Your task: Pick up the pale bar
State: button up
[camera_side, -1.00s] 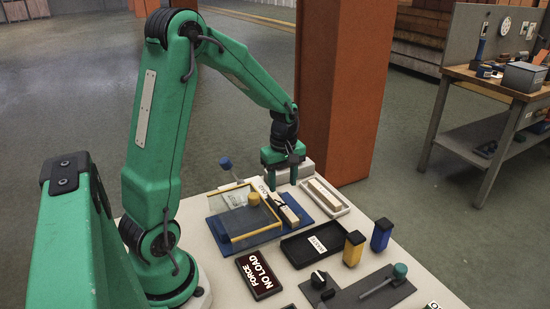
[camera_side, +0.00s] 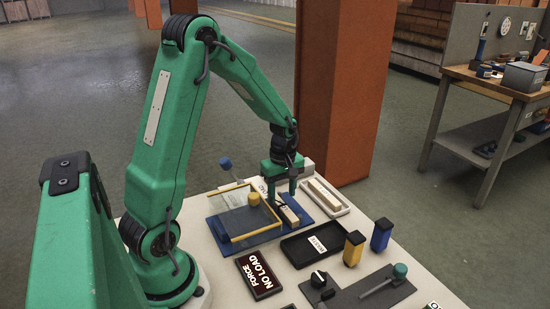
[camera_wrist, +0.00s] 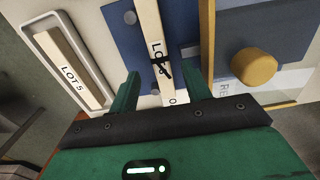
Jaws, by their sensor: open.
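A pale bar (camera_side: 291,213) lies on the blue plate (camera_side: 306,202). In the wrist view this bar (camera_wrist: 149,32) carries a "LO" label and a dark tie or clip across it. My gripper (camera_side: 279,195) is open and low over the plate's far end. In the wrist view its fingers (camera_wrist: 161,88) stand on either side of the bar's near end, with a gap each side. Finger height against the bar is hard to tell. A second pale bar (camera_side: 323,193), marked "LOT 5", lies in a white tray (camera_side: 343,211) to the right; it shows in the wrist view (camera_wrist: 70,68).
A yellow-edged clear panel (camera_side: 240,214) with a yellow knob (camera_side: 254,198) stands close left of the bar. A blue-headed knob (camera_side: 225,163) is behind it. A black tray (camera_side: 296,252), a yellow block (camera_side: 353,248) and a blue block (camera_side: 381,235) are nearer the front.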

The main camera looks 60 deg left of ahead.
aim_at(282, 204)
jog(key=shift+f, duration=2.1)
grip_shut()
jog(key=shift+r, duration=0.15)
jog(key=shift+r, duration=0.85)
notch_tip(282, 204, up, 2)
jog(key=shift+r, duration=0.15)
jog(key=s+d+r, duration=0.1)
jog(key=d+r, duration=0.5)
jog(key=d, duration=0.5)
jog(key=shift+s+d+r, duration=0.25)
jog(key=shift+s+r, duration=0.1)
jog(key=shift+r, duration=0.05)
